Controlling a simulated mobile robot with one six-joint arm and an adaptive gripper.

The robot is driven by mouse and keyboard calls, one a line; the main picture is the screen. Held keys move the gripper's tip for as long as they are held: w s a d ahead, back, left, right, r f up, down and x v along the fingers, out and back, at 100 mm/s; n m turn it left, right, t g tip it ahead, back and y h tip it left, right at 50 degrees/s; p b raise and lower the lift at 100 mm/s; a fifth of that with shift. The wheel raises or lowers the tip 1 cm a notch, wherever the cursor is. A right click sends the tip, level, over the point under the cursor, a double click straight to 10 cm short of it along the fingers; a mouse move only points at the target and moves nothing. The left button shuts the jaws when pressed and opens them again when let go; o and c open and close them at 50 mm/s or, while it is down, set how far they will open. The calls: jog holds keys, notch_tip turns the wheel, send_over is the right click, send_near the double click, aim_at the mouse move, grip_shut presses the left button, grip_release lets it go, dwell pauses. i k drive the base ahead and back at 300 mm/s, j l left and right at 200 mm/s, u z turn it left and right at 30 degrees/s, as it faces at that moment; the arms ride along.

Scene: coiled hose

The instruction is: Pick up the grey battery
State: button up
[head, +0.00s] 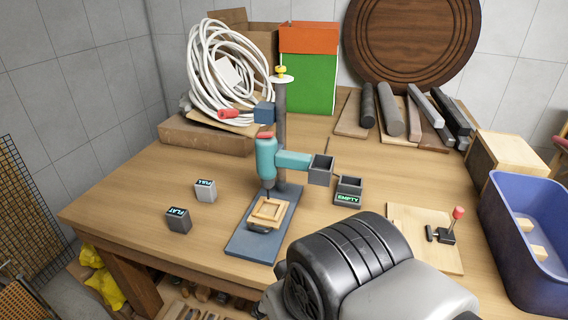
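Two small block-shaped batteries stand on the left part of the wooden workbench. One is light grey (205,191) with a dark label on top that seems to read FULL. The other is dark grey (178,221), labelled FLAT, and stands nearer the front edge, apart from the first. Both look upright and nothing covers them. A rounded black and grey part of my arm fills the bottom centre and right. My gripper does not show, so I cannot tell its state or its place relative to the batteries.
A teal drill on a stand (267,160) rises right of the batteries, its blue base (245,243) on the bench (130,200). An open holder marked EMPTY (348,191) stands further right. A blue bin (515,255) is far right. Coiled white hose (200,85) lies behind.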

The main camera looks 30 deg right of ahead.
aim_at(205, 189)
jog(key=i+j+z, duration=0.15)
jog(key=i+j, duration=0.5)
jog(key=i+j+z, duration=0.1)
jog(key=i+j, duration=0.55)
jog(key=j, duration=0.2)
